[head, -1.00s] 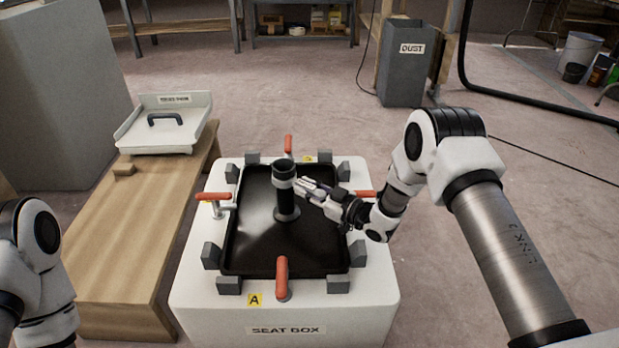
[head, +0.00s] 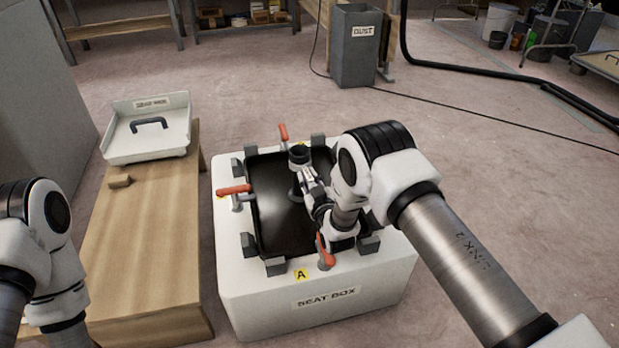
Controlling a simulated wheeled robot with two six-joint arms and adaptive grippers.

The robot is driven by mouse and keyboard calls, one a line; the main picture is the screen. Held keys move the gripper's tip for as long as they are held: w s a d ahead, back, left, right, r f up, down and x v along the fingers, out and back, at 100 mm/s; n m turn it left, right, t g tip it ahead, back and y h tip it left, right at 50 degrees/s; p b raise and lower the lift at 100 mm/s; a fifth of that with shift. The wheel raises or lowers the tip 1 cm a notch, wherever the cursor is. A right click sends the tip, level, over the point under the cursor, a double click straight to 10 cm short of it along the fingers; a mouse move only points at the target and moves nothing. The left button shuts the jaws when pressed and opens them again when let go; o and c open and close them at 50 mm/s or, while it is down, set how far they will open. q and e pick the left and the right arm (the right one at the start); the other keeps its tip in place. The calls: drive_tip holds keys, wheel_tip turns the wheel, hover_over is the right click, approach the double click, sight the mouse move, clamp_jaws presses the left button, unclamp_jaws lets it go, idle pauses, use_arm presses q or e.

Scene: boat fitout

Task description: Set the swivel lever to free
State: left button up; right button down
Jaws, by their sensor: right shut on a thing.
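A black post (head: 299,155) with a pale collar stands upright in a black pan on the white seat box (head: 262,310). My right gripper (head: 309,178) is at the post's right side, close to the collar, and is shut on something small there. It appears to be the swivel lever, but the jaws and the wrist hide it, so I cannot read its setting. My right forearm covers the right part of the box. My left gripper is out of view; only part of the left arm shows at the left edge.
Orange-handled clamps (head: 235,190) and grey blocks (head: 275,266) ring the pan. A wooden bench (head: 150,250) at left holds a white tray-like part (head: 150,150) with a dark handle and a small wood block (head: 120,181). A grey dust bin (head: 356,48) stands behind on open floor.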

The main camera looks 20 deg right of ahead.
sight(306, 177)
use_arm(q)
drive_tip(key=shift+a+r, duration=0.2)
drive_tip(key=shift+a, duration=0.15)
use_arm(e)
drive_tip(key=shift+a+m+h, duration=0.35)
drive_tip(key=shift+m+h, duration=0.05)
drive_tip(key=shift+h, duration=0.3)
drive_tip(key=shift+w, duration=0.1)
drive_tip(key=c, duration=1)
unclamp_jaws()
wheel_tip(306, 177, up, 10)
